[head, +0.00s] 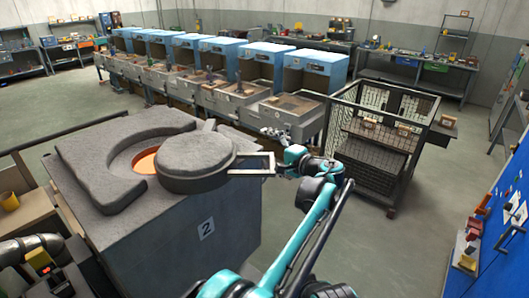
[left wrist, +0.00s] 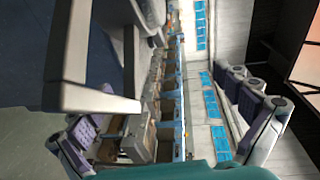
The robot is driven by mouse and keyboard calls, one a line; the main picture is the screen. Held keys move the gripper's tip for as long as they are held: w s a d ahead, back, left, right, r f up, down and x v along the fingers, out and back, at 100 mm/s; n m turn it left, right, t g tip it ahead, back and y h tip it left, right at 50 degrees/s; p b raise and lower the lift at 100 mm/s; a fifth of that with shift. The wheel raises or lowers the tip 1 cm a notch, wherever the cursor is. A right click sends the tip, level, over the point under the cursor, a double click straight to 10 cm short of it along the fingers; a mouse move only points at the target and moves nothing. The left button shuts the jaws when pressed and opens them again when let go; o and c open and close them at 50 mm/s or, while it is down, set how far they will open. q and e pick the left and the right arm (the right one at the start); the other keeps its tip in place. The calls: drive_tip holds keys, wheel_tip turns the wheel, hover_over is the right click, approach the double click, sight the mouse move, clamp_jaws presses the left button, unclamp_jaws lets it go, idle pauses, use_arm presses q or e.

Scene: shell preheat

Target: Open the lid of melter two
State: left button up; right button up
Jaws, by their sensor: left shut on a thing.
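Melter two (head: 180,240) is a grey block with a "2" label on its front. Its round grey lid (head: 195,160) sits to the right of the orange-glowing opening (head: 146,160), part of which shows uncovered. A pale rectangular handle frame (head: 250,165) sticks out from the lid's right side. My left gripper (head: 280,163) is shut on the outer end of this handle. In the left wrist view the pale handle (left wrist: 75,75) shows at the left, near the padded fingers; the exact contact is hard to see. My right gripper is in neither view.
A raised grey curved block (head: 95,165) lies around the opening's left side. A wire-mesh cart (head: 385,150) stands at the right. A row of blue-hooded benches (head: 255,65) stands behind. A blue panel (head: 500,230) is at the far right. Floor between is clear.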

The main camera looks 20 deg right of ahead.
use_arm(q)
drive_tip(key=shift+s+d+r, duration=0.2)
drive_tip(key=shift+s+r, duration=0.05)
drive_tip(key=shift+r, duration=0.3)
drive_tip(key=shift+s+r, duration=0.2)
drive_tip(key=shift+s, duration=0.2)
drive_tip(key=shift+c, duration=0.4)
drive_tip(key=shift+s+d+f, duration=0.15)
drive_tip(key=shift+s+d, duration=0.05)
drive_tip(key=shift+v, duration=2.2)
drive_tip(key=shift+c, duration=0.5)
drive_tip(key=shift+s+d, duration=0.15)
drive_tip(key=shift+s, duration=0.25)
drive_tip(key=c, duration=0.3)
drive_tip(key=s, duration=0.2)
drive_tip(key=s+r, duration=0.1)
drive_tip(key=shift+s+d, duration=0.15)
drive_tip(key=shift+d, duration=0.1)
drive_tip(key=c, duration=0.5)
drive_tip(key=shift+o, duration=0.2)
drive_tip(key=shift+s+d+f, duration=0.2)
drive_tip(key=shift+d+f, duration=0.25)
drive_tip(key=shift+f, duration=0.05)
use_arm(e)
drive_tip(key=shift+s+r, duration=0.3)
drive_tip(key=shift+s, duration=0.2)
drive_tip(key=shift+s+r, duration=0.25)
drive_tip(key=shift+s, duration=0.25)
